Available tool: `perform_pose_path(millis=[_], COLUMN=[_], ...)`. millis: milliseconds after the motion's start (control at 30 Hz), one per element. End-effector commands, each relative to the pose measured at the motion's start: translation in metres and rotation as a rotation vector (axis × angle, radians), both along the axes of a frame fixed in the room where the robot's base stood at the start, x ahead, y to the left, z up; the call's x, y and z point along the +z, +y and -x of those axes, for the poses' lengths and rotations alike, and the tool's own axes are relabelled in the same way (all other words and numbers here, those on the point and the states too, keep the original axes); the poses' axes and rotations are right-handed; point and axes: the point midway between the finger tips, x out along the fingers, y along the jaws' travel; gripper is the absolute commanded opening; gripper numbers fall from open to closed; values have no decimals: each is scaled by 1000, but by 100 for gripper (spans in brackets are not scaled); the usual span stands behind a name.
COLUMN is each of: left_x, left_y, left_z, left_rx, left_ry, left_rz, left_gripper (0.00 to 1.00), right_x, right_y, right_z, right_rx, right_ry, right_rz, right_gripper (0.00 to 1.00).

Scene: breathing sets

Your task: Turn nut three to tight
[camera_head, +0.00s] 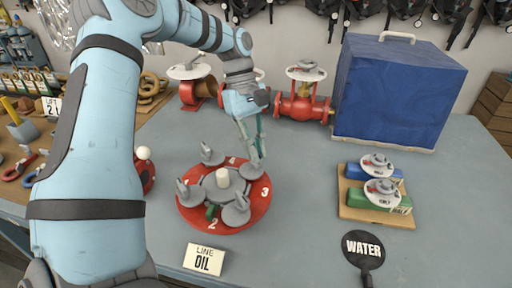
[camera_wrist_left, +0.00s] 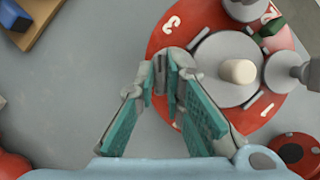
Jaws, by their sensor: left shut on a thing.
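A red round plate (camera_head: 262,203) on the table bears several grey wing nuts around a central disc with a cream knob (camera_head: 222,178). White numbers are printed beside the nuts. My left gripper (camera_head: 257,158) points down at the plate's right side and is shut on the grey nut (camera_head: 253,172) beside the number 3. In the left wrist view the gripper's teal-padded fingers (camera_wrist_left: 172,76) close around the nut's upright wing, which they largely hide. Another grey nut (camera_head: 237,209) stands near the number 2. My right gripper is not in view.
A blue covered box (camera_head: 398,95) and a red valve (camera_head: 302,108) stand behind. A wooden board (camera_head: 375,218) with two small valves is at right. A "LINE OIL" card (camera_head: 204,260) and a "WATER" paddle (camera_head: 362,246) lie in front. The table right of the plate is clear.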

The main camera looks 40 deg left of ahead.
Motion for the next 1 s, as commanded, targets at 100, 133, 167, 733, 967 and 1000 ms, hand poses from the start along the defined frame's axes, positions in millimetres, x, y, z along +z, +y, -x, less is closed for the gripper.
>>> perform_pose_path(millis=[100,133,167,733,967,1000], left_x=[-1,-1,-1,44,69,69], left_y=[0,0,0,18,28,28], left_z=[0,0,0,-7,-9,-9], left_rx=[0,0,0,3,1,-1], left_ry=[1,1,1,-3,1,2], left_rz=[-1,-1,0,-2,0,-1], left_gripper=[20,24,29,30,30,30], right_x=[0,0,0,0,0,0], right_y=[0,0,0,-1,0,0], right_z=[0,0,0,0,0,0], right_rx=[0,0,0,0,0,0], right_ry=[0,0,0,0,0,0], right_rz=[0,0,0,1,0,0], right_gripper=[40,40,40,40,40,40])
